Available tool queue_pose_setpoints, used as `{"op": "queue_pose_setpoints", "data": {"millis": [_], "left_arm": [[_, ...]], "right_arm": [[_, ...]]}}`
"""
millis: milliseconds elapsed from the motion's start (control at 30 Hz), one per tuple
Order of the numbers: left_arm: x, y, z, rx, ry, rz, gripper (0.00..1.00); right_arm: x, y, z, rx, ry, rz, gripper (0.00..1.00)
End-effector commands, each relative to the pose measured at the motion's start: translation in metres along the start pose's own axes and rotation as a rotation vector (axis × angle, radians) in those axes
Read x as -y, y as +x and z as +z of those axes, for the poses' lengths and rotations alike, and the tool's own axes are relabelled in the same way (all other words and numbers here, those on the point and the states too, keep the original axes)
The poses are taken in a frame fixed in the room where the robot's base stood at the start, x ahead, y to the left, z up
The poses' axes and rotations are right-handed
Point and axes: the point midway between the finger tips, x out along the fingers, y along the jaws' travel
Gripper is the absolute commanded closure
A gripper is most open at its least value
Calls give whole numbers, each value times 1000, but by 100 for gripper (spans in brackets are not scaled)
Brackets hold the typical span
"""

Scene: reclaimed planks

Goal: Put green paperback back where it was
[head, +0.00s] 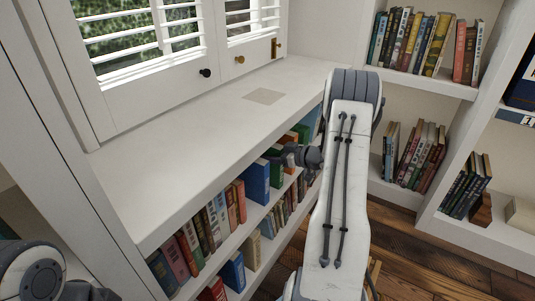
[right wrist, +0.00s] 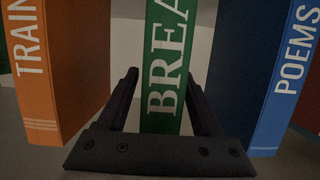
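The green paperback (right wrist: 165,40) stands upright in the right wrist view, with white letters reading "BREA" on its spine. An orange book (right wrist: 75,60) marked "TRAIN" stands to the left and a blue book (right wrist: 275,75) marked "POEMS" to the right, each with a gap to the green one. In the head view, my right wrist reaches the low shelf; its fingertips cannot be made out. My left gripper is out of view.
The white window-side counter (head: 180,140) above the row is mostly bare, with a flat beige square (head: 264,96) on it. More books fill the low shelves (head: 215,215). A tall bookcase (head: 455,85) stands at the right, with wooden floor (head: 425,255) below.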

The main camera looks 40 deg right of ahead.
Motion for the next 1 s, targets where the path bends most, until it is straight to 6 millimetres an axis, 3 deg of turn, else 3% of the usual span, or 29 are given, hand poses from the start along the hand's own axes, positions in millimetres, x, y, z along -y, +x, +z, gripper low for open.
{"op": "queue_pose_setpoints", "data": {"millis": [267,367,700,1000], "left_arm": [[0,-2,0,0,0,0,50],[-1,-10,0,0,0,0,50],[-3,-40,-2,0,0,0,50],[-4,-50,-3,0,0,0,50]], "right_arm": [[0,-3,-4,0,0,1,33],[-1,-17,-6,1,3,3,33],[-1,-90,-6,0,3,5,33],[0,-120,-3,0,0,0,33]]}}
